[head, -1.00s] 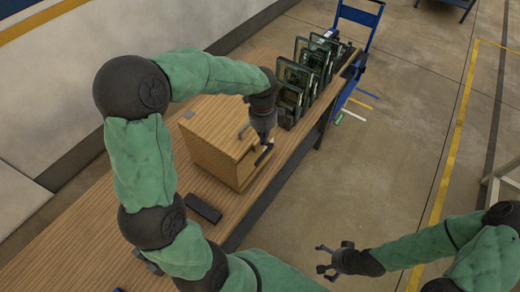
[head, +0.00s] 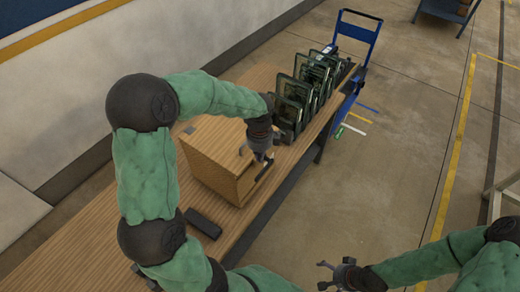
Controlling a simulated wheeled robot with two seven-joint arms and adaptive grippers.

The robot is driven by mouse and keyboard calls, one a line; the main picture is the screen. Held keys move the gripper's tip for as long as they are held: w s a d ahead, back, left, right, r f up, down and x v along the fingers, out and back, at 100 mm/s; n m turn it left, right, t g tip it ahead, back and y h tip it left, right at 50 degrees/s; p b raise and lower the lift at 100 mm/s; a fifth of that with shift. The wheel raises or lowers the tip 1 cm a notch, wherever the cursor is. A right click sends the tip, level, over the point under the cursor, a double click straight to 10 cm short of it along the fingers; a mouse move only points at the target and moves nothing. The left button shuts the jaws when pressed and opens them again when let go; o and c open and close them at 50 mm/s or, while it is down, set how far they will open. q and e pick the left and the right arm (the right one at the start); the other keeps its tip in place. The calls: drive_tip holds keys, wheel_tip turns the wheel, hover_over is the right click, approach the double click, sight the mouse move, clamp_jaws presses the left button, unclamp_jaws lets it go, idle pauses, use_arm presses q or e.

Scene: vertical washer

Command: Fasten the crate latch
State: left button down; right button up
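The crate (head: 207,160) is a light wooden box on the wooden bench. Its right side faces my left gripper (head: 260,160), which points down close against that side. Small dark parts show at the crate's top edge and beside the fingertips. I cannot tell which are latch parts and which are fingers, nor whether the gripper touches or holds anything. The latch itself is not clear, being small and partly behind the gripper. My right gripper (head: 325,276) is open and empty over the floor at the bottom, away from the crate.
The bench (head: 90,255) runs diagonally, with a black block (head: 203,222) in front of the crate. Several dark green framed panels (head: 308,90) stand upright behind it. A blue cart (head: 358,38) is at the far end. Open floor lies to the right.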

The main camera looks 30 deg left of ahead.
sight(261, 173)
use_arm(q)
wheel_tip(261, 173, down, 8)
idle(0.4)
drive_tip(key=shift+w, duration=0.15)
